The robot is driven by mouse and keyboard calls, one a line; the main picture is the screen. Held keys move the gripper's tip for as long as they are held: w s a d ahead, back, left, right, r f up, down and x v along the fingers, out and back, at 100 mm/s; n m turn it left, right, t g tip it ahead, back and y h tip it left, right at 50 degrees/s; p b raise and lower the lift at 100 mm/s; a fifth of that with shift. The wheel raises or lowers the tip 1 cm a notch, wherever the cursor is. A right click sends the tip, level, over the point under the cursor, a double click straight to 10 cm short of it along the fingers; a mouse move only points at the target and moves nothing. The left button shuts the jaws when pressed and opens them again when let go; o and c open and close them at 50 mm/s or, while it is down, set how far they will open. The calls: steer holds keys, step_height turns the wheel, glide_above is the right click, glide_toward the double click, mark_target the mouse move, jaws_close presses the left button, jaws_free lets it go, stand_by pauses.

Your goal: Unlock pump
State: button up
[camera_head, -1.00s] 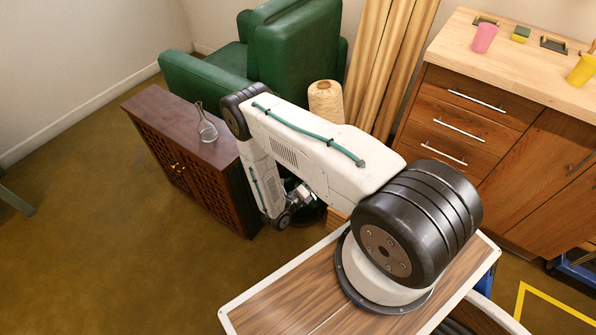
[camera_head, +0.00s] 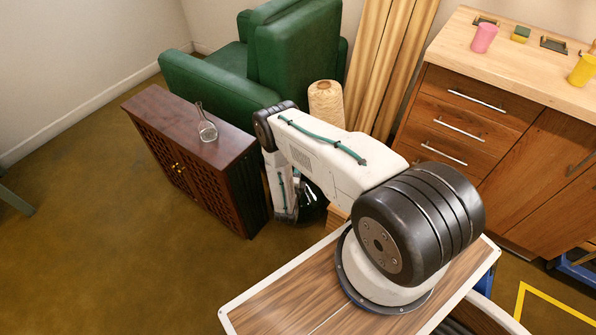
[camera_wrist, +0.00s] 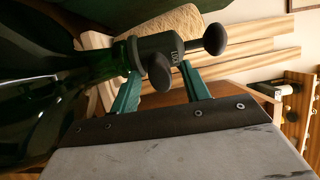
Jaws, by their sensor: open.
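In the wrist view a dark green glass bottle (camera_wrist: 40,80) lies across the left side of the picture. A second black knob (camera_wrist: 159,72) sticks out by the collar. My gripper (camera_wrist: 162,84) is open, its two teal fingers apart just below the collar and side knob. I cannot tell whether they touch.
A dark wooden cabinet (camera_head: 225,150) with a glass flask (camera_head: 206,128) stands left of my arm. A green armchair (camera_head: 300,60) and a thread cone (camera_head: 326,101) are behind it. A wooden drawer unit (camera_head: 465,115) stands at right.

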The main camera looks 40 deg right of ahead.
steer(key=shift+d, duration=0.1)
steer(key=c, duration=1)
steer(key=m+y, duration=0.1)
steer(key=m, duration=0.4)
steer(key=m+y, duration=0.1)
steer(key=m, duration=1)
steer(key=shift+t+y, duration=0.3)
steer(key=shift+y, duration=0.1)
steer(key=shift+m, duration=0.3)
steer(key=shift+s, duration=0.1)
